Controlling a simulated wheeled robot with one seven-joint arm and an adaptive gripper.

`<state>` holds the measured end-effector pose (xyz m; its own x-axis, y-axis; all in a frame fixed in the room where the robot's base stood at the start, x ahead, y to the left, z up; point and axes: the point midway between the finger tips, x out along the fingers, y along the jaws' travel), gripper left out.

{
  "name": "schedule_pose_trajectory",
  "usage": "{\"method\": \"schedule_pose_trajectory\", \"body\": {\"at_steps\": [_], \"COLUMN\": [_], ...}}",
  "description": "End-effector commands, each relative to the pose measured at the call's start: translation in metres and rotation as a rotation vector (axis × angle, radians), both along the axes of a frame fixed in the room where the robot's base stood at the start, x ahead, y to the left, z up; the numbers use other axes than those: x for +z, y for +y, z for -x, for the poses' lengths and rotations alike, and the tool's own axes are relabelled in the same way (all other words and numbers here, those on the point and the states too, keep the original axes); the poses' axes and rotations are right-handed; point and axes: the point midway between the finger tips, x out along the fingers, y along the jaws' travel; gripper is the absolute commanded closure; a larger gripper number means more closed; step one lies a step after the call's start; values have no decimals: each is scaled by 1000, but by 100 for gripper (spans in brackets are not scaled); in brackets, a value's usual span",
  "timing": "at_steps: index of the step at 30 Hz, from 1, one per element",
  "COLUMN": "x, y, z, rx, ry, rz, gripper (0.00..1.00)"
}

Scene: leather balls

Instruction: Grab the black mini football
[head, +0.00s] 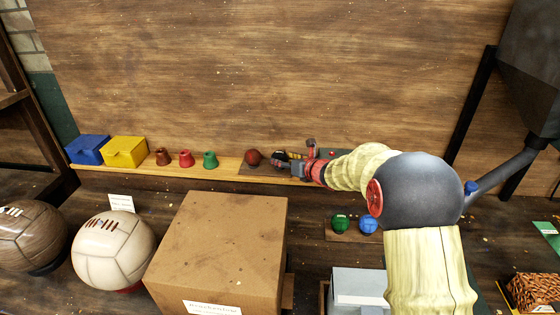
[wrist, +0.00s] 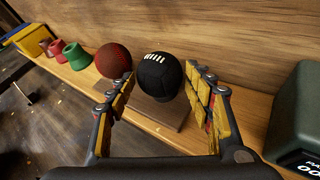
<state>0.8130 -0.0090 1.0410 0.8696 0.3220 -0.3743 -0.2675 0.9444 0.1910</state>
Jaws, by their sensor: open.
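The black mini football (wrist: 160,75) has white laces and sits on a small stand on the shelf, in the wrist view. It lies ahead of and between the two fingers of my gripper (wrist: 160,90), which is open and empty. The fingers stand apart on either side of it; I cannot tell whether either touches it. In the head view my gripper (head: 282,161) reaches left along the shelf, and the arm and fingers mostly hide the black ball there.
A reddish-brown ball (wrist: 113,60) sits just left of the black one. Green (wrist: 76,55) and red cups stand further left. A dark green box (wrist: 298,115) is at the right. The wooden wall rises behind the shelf. A large cardboard box (head: 220,245) stands in front.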

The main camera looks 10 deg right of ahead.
Motion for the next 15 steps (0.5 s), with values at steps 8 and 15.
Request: {"method": "schedule_pose_trajectory", "body": {"at_steps": [8,15], "x": [-12,-11], "y": [10,10], "z": [-25,-25], "rx": [0,-1], "ry": [1,1], "rz": [0,0], "gripper": [48,48]}}
